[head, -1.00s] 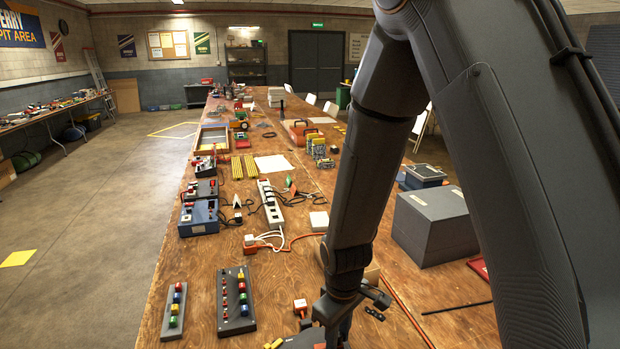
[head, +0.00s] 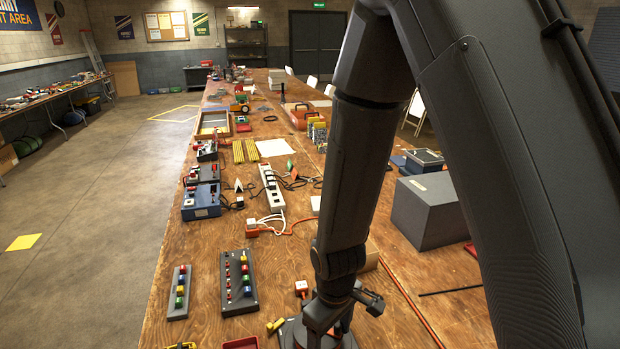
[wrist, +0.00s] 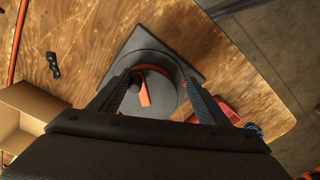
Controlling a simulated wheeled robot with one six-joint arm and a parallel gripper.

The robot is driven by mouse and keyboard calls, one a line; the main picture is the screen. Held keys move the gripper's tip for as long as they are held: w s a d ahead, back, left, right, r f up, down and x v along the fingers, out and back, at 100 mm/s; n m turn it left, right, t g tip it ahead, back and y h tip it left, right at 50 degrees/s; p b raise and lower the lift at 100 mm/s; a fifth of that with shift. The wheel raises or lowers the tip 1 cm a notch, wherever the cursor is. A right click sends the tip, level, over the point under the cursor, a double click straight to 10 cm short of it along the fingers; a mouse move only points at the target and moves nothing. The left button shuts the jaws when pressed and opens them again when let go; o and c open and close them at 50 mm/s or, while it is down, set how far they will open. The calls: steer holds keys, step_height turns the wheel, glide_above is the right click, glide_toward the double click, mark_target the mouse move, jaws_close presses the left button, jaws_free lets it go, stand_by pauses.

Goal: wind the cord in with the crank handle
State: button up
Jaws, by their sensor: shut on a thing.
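The cord reel (wrist: 148,62) is a dark round drum on a square dark base plate, seen from above in the wrist view. Its orange crank arm (wrist: 143,95) lies between my fingers. My gripper (wrist: 156,82) is over the reel, its two dark fingers shut on the crank handle; the grip itself is mostly dark and hard to make out. In the head view the reel (head: 292,334) is partly hidden behind my wrist at the bottom edge. The orange cord (head: 408,299) runs along the table to the right, and a plug with an orange body (head: 301,288) lies behind the reel.
A red tray (head: 241,343) and yellow pieces (head: 276,325) lie left of the reel. A cardboard box (wrist: 30,105) stands beside it. Button panels (head: 238,283), a power strip (head: 272,190) and a grey case (head: 428,210) stand farther back. The table corner is near the reel.

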steer(key=o, duration=0.8)
steer(key=s, duration=0.2)
steer(key=s+f, duration=0.1)
steer(key=shift+s+a+g+p, duration=0.3)
steer(key=shift+s+a, duration=0.45)
steer(key=shift+s, duration=0.1)
steer(key=shift+s+a, duration=0.2)
steer(key=shift+a, duration=0.35)
steer(key=c, duration=1)
steer(key=shift+s+a+p, duration=0.15)
steer(key=shift+a+p, duration=0.15)
steer(key=shift+p, duration=0.05)
steer(key=c, duration=1)
steer(key=shift+d+r, duration=0.1)
jaws_close()
steer(key=o, duration=1.5)
jaws_free()
steer(key=shift+w+r, duration=0.1)
steer(key=shift+w, duration=0.1)
steer(key=shift+o, duration=0.2)
